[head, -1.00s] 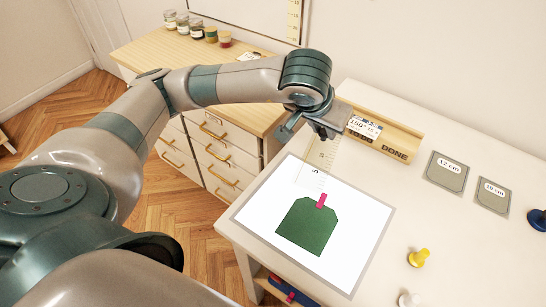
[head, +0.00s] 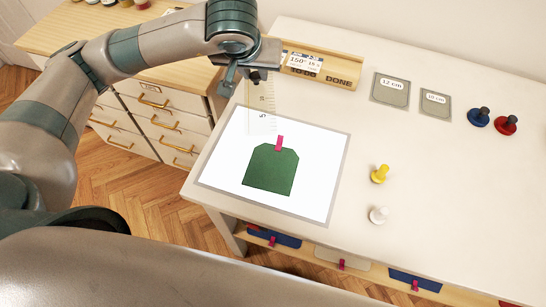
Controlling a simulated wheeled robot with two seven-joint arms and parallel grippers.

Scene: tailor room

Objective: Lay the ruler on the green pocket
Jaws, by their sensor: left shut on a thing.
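The green pocket (head: 270,171) lies flat on a white, grey-edged mat (head: 318,190) on the table, with a pink tab (head: 280,143) at its top edge. My left gripper (head: 258,78) is shut on the clear ruler (head: 262,112) by its far end. The ruler hangs down from it toward the pocket, and its lower end shows just above and left of the pink tab. I cannot tell how high that end is above the mat. My right gripper is not in view.
A wooden tray marked TO-DO and DONE (head: 338,75) stands behind the gripper. Grey 12 cm (head: 390,92) and 10 cm (head: 434,105) cards lie to the right. Blue (head: 478,118), red (head: 506,126), yellow (head: 380,174) and white (head: 378,215) pegs stand on the table. The right side is mostly clear.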

